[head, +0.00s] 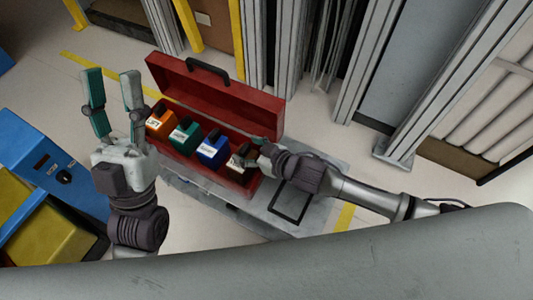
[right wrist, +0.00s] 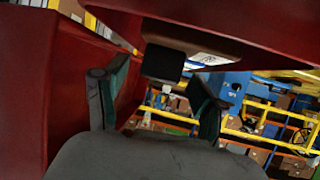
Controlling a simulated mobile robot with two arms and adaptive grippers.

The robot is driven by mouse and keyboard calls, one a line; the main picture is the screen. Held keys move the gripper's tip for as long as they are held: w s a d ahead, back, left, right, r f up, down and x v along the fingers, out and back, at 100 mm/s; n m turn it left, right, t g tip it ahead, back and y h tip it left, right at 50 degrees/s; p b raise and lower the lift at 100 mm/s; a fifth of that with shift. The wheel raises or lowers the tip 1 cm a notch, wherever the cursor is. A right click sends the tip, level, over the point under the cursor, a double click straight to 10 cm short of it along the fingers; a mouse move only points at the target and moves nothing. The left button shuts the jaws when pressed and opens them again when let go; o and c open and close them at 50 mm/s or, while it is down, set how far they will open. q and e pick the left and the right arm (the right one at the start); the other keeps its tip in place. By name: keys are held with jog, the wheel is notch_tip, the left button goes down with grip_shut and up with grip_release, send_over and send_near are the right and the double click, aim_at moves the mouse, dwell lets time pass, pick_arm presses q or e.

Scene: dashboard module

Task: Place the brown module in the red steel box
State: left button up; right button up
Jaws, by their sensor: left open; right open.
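The red steel box (head: 165,74) stands open, its lid tipped back. The brown module (head: 235,163), dark with a white label, sits at the right end of the row inside the box. It also shows in the right wrist view as a brown body with a black block (right wrist: 163,62) beyond my fingers. My right gripper (head: 250,150) is open at the brown module and partly covers it; the right wrist view shows its fingers (right wrist: 160,100) apart, with nothing gripped. I cannot tell whether they touch it. My left gripper (head: 115,95) is open and empty, left of the box.
Orange (head: 161,122), green (head: 185,137) and blue (head: 212,150) modules fill the box left of the brown one. The box rests on a grey table (head: 270,215) with a black rectangular outline. A blue unit with a yellow part (head: 60,230) stands at the left.

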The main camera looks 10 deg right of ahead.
jog(key=p+v, duration=0.4)
jog(key=v, duration=0.7)
jog(key=w+a+r+m+t+y, duration=0.1)
jog(key=a+r+t, duration=0.1)
jog(key=r, duration=0.6)
jog(key=a+r+m+t, duration=0.1)
jog(key=a+r+t, duration=0.15)
jog(key=r, duration=0.45)
pick_arm(q)
jog(key=w+f+g+y, duration=0.3)
jog(key=w+f+g, duration=0.5)
jog(key=f, duration=0.4)
jog(key=shift+d+g+y+b, duration=0.15)
jog(key=shift+g+y+b, duration=0.15)
jog(key=shift+g, duration=0.5)
pick_arm(e)
jog(key=d+r+m+t+h, duration=0.3)
jog(key=d+r+t+h, duration=0.2)
jog(key=d+r, duration=0.3)
jog(key=d, duration=0.2)
jog(key=shift+d+r+m, duration=0.2)
jog(key=shift+d+m, duration=0.1)
jog(key=shift+m, duration=0.1)
